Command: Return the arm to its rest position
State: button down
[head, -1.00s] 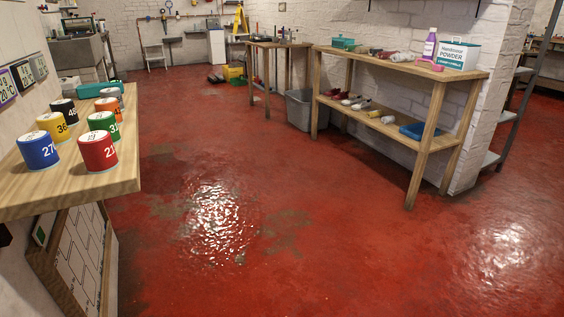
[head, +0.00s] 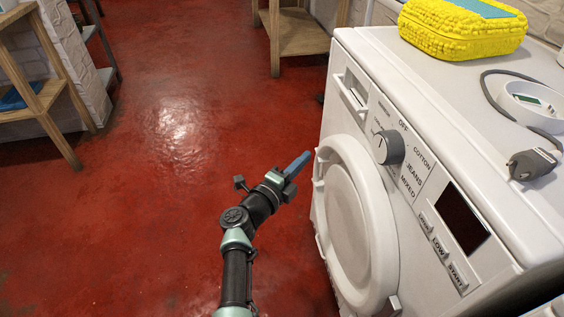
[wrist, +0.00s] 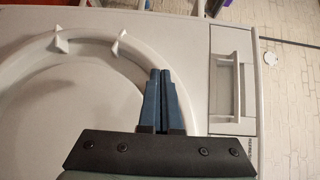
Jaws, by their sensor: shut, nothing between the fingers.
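My gripper (head: 297,165) is in front of the washing machine (head: 465,140), near the upper left of its round door (head: 350,225). The door looks closed. In the wrist view my gripper (wrist: 159,72) has its two blue fingers together, with nothing between them. The fingertips overlap the door ring in that view; I cannot tell whether they touch it. My arm reaches up from the bottom middle of the head view, bent at a joint.
The detergent drawer (head: 352,92) and dial (head: 388,147) are on the machine's front. A yellow case (head: 462,28) and a grey cable with a plug (head: 532,163) lie on top. Wooden shelving (head: 40,100) stands at the left. The red floor (head: 130,210) left of my arm is clear.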

jog(key=p+v, duration=0.2)
jog(key=v, duration=0.4)
jog(key=a+r+n+t+y, duration=0.2)
jog(key=r+n+t, duration=0.2)
jog(key=r, duration=0.8)
jog(key=w+a+r+n+t+y, duration=0.1)
jog(key=r+n+t+y, duration=0.25)
jog(key=r, duration=0.85)
jog(key=a+r+n+t+y, duration=0.15)
jog(key=r+n+t, duration=0.25)
jog(key=r, duration=0.9)
jog(key=s+a+r+n+t+y+p, duration=0.1)
jog(key=s+r+n+t+y+p, duration=0.3)
jog(key=s+r+n, duration=1.45)
jog(key=s+r+m+p, duration=0.2)
jog(key=r+p, duration=1.3)
jog(key=r, duration=0.3)
jog(key=s+r+m+g+p, duration=0.1)
jog(key=s+r+p, duration=0.1)
jog(key=r+p, duration=1.4)
jog(key=shift+s+a+r+m+y, duration=0.3)
jog(key=shift+r+m, duration=0.1)
jog(key=shift+r, duration=0.6)
